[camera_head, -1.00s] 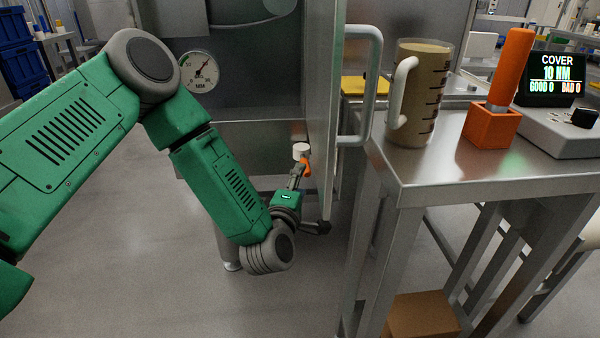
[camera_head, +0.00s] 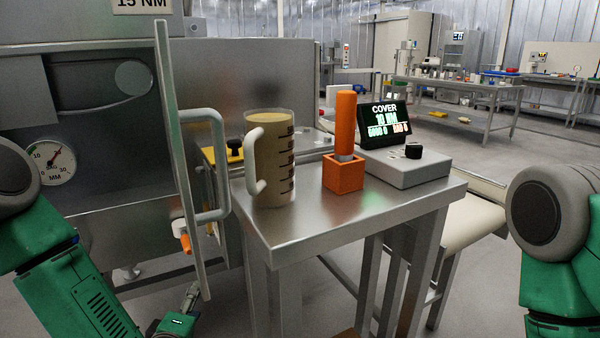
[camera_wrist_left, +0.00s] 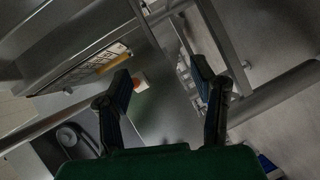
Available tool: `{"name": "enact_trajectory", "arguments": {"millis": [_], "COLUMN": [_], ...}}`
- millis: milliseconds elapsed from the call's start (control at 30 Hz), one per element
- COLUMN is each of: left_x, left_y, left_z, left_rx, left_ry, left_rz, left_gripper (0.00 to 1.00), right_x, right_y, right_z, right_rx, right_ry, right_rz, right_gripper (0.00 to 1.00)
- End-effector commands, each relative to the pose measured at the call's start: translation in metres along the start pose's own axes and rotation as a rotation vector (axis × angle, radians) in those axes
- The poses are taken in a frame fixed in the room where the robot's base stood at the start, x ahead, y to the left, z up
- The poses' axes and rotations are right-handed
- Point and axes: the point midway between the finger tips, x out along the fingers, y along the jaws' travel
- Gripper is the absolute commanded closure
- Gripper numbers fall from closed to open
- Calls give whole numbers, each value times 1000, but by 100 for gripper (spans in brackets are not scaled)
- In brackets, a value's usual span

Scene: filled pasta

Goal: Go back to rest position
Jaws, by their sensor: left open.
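My left gripper (camera_head: 190,298) is low in the head view, below the free edge of the upright metal door panel (camera_head: 180,160). In the left wrist view its two dark fingers (camera_wrist_left: 163,82) are spread apart with nothing between them. The fingers are clear of the machine parts behind them, as far as I can tell. My right arm shows at the right edge of the head view, bent downward; its gripper is out of the picture.
A steel table (camera_head: 310,222) holds a measuring jug (camera_head: 278,165), an orange-handled tool in an orange block (camera_head: 343,175), and a grey device with a display (camera_head: 384,122). A grey door handle (camera_head: 213,165) and a round dial (camera_head: 50,162) are at left. Floor shows below.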

Motion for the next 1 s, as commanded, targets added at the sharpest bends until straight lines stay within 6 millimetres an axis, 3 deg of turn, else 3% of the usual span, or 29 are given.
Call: {"name": "enact_trajectory", "arguments": {"millis": [100,200,300,400,533,633,700,1000], "left_x": [-42,-90,-140,-186,-240,-280,-282,-297], "left_y": [-70,-127,-171,-202,-228,-241,-218,-149], "left_z": [36,50,49,39,19,-1,-5,-20], "left_rx": [296,553,770,943,1121,1232,1227,1222], "left_ry": [-223,-428,-620,-793,-1001,-1159,-1153,-1148], "left_rz": [-214,-382,-518,-627,-743,-825,-818,-816], "left_gripper": [48,48,48,48,48,48,48,48], "right_x": [0,0,0,0,0,0,-23,-95], "right_y": [0,0,0,0,0,0,0,0], "right_z": [0,0,0,0,0,0,0,-5], "right_rx": [-1,-1,-1,-1,-1,-1,-1,-1], "right_ry": [0,0,0,0,0,0,-2,0], "right_rz": [0,0,-1,0,0,0,0,0], "right_gripper": [60,60,60,60,60,60,60,60]}}
